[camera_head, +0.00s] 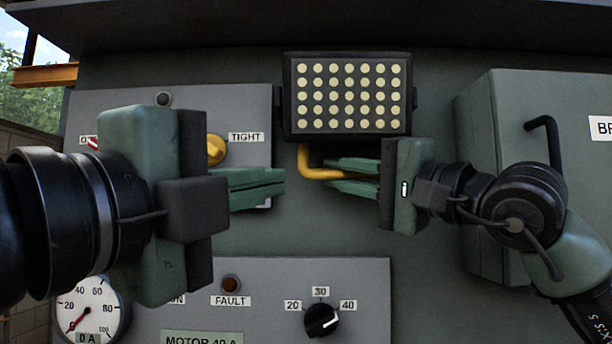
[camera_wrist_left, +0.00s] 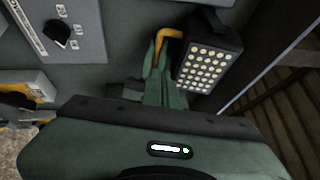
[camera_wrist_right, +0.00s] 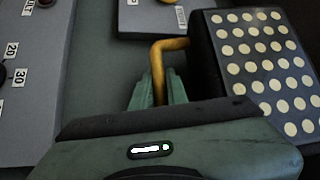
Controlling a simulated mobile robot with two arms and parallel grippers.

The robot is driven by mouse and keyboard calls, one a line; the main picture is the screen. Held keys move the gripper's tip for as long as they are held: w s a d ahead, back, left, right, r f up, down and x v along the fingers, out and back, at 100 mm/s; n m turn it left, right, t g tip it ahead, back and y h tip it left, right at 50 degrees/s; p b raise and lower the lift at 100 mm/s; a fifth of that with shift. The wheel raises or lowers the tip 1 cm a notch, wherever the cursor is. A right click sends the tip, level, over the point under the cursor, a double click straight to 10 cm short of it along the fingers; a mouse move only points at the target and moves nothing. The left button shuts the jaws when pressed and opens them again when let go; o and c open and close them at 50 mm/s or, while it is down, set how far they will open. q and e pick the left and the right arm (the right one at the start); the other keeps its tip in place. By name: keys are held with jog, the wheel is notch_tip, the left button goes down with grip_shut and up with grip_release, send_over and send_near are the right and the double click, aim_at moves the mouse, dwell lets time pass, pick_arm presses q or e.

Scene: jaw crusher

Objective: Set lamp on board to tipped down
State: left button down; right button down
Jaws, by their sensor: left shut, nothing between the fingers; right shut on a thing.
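The lamp (camera_head: 348,95) is a dark rectangular head with rows of pale round lights, mounted on the board between two side brackets. Its face shows to the head camera. A bent yellow handle (camera_head: 305,160) hangs from its lower left and turns right. My right gripper (camera_head: 332,178) is shut on the handle's lower bar, below the lamp. The right wrist view shows the yellow handle (camera_wrist_right: 158,68) running between its fingers, beside the lamp (camera_wrist_right: 262,62). My left gripper (camera_head: 281,182) is shut and empty, left of the handle and in front of the board. It hides part of the left panel.
A grey panel with a yellow knob (camera_head: 216,149) marked TIGHT is behind my left gripper. Below are a round gauge (camera_head: 90,308), a FAULT light (camera_head: 231,283) and a black dial (camera_head: 321,321). A grey box with a black handle (camera_head: 545,140) stands out at the right.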

pick_arm(q)
send_near(319, 175)
jog(key=x, duration=0.5)
jog(key=shift+d, duration=0.45)
jog(key=shift+w+a+r, duration=0.15)
jog(key=shift+w, duration=0.35)
